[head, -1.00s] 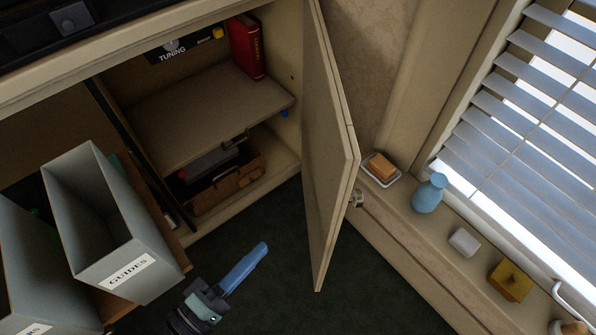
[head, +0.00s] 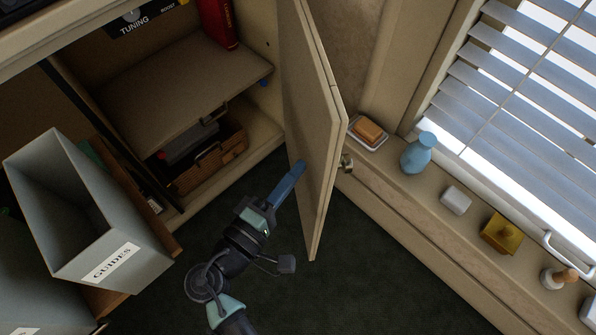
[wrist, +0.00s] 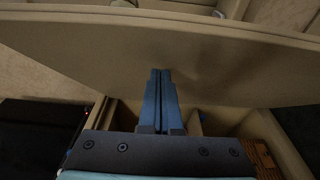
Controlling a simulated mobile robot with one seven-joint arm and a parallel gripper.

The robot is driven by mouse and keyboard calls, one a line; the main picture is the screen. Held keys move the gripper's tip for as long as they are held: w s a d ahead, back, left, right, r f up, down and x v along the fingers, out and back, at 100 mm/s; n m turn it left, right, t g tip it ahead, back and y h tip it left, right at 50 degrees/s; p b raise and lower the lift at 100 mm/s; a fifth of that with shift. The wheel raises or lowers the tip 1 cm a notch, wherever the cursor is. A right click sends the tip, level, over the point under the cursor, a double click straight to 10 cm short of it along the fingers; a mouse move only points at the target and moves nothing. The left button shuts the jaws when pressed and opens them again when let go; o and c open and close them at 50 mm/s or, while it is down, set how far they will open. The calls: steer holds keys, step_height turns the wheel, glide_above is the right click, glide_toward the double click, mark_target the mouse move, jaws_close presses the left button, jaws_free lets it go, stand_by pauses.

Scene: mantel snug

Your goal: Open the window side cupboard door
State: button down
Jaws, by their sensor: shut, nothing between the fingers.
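The window side cupboard door (head: 312,130) stands wide open, swung out from the cupboard towards the window side. Its round knob (head: 346,163) shows on the face turned to the window. My gripper (head: 300,167) has its blue fingers together and empty, at the inner face of the door, near its lower middle. In the wrist view the closed fingers (wrist: 159,78) point at the door panel (wrist: 220,60), which spans the picture. I cannot tell whether the tips touch it.
Inside the cupboard are a shelf (head: 165,85), a red book (head: 218,22) and a wicker basket (head: 210,160). A grey GUIDES file box (head: 85,215) stands at left. The window sill holds a soap dish (head: 368,133), a blue vase (head: 418,153) and small items. Dark floor (head: 350,270) is clear.

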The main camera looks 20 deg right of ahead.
steer(key=shift+s+d, duration=0.1)
steer(key=shift+d, duration=0.3)
steer(key=s+d, duration=0.1)
steer(key=d, duration=0.5)
steer(key=shift+s+p, duration=0.4)
steer(key=shift+p, duration=0.05)
steer(key=shift+w, duration=0.1)
